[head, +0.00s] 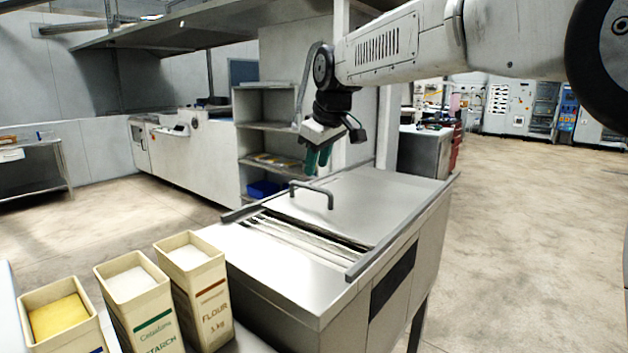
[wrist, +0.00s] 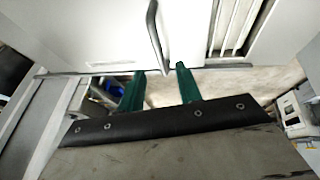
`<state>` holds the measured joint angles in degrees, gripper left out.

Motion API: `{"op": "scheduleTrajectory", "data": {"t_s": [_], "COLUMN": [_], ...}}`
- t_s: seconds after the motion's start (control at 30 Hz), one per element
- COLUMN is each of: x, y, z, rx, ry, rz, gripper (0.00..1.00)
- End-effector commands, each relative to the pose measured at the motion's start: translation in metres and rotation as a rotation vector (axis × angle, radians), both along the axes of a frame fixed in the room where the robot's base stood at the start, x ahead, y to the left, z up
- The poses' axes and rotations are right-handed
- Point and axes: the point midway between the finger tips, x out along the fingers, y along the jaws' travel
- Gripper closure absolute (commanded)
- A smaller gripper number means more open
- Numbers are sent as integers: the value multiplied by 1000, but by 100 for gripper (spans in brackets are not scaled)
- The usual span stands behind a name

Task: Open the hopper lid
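The hopper lid (head: 375,198) is a flat pale metal sheet on top of the machine, with a grey bar handle (head: 312,190) standing near its left edge. A slot with pale slats (head: 300,238) shows beside the lid's near edge. My gripper (head: 318,160) hangs above the handle with green fingers, apart from it. In the wrist view the two fingers (wrist: 160,75) are spread with nothing between them. The handle (wrist: 154,25) shows ahead of their tips, and the lid (wrist: 115,30) lies there too.
Dark side rails (head: 385,245) edge the machine top. Three open bins, including a flour bin (head: 205,295) and a starch bin (head: 140,305), stand at the front left. A shelf unit (head: 268,135) stands behind the machine. Open floor (head: 520,230) lies to the right.

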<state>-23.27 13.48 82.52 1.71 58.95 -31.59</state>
Motion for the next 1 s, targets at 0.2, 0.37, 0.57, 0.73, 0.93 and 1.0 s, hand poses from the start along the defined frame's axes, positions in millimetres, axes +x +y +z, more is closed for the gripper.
{"op": "scheduleTrajectory", "data": {"t_s": [0.2,0.37,0.57,0.73,0.93,1.0], "x": [13,19,21,21,21,21], "y": [5,9,10,10,10,10], "z": [-34,-48,-52,-52,-52,-52], "rx": [-1,0,0,0,0,0], "ry": [3,3,1,1,1,1], "rz": [-2,-3,-2,-2,-3,-3], "gripper": [66,66,66,74,100,100]}}
